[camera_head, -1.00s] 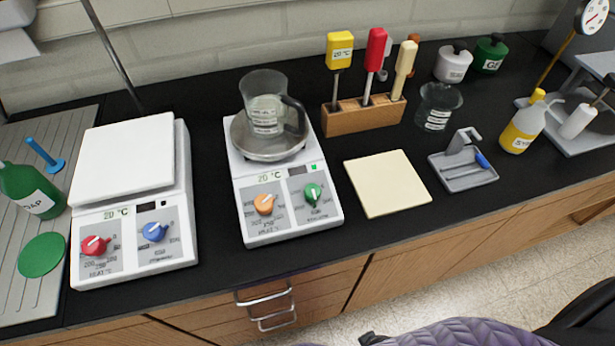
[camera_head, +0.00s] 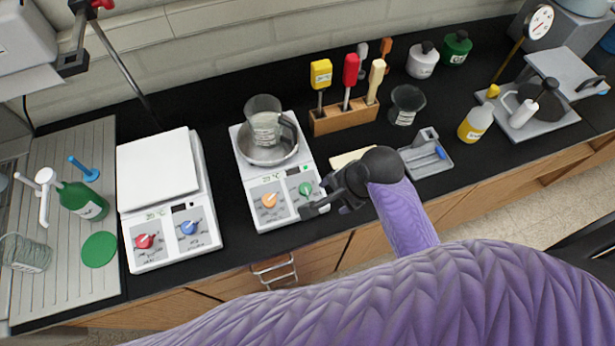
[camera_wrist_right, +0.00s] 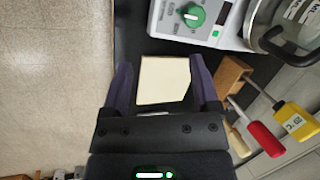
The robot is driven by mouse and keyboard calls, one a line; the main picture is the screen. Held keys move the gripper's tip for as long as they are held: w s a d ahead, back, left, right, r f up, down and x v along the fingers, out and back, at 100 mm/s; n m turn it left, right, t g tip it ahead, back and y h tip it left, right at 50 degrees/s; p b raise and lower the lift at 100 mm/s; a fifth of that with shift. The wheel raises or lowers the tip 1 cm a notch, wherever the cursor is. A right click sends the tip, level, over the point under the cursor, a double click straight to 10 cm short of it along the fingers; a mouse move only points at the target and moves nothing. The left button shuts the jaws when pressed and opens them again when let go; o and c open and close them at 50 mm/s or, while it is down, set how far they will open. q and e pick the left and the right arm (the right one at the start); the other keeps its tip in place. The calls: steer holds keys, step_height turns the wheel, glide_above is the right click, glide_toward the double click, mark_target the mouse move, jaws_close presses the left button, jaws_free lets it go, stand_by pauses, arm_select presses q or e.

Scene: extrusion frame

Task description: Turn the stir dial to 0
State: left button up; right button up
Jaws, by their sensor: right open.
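The middle hotplate stirrer (camera_head: 280,212) has an orange heat dial (camera_head: 269,200) and a green stir dial (camera_head: 305,188) with a white pointer. In the right wrist view the green dial (camera_wrist_right: 192,14) is at the top, beyond the fingertips and right of centre. My right gripper (camera_head: 318,202) is open and empty beside the front right corner of this hotplate, apart from the dial. Its open fingers (camera_wrist_right: 161,75) frame a cream pad on the bench below. My left gripper is out of view.
A second hotplate (camera_head: 160,257) with red and blue dials stands to the left. A cream pad (camera_head: 346,158) lies partly hidden by my gripper.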

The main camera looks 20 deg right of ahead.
mark_target(308, 188)
steer(key=w+a+f+m+b, duration=0.1)
steer(key=w+f+m, duration=0.1)
steer(key=f, duration=0.1)
steer(key=w+a+f+m+b, duration=0.1)
steer(key=w+f+m, duration=0.1)
steer(key=f, duration=0.1)
steer(key=w+a+f+m+y+b, duration=0.1)
steer(key=w+f+m+b, duration=0.1)
steer(key=w, duration=0.1)
steer(key=shift+a+f+m, duration=0.3)
steer(key=shift+f+m, duration=0.1)
jaws_close()
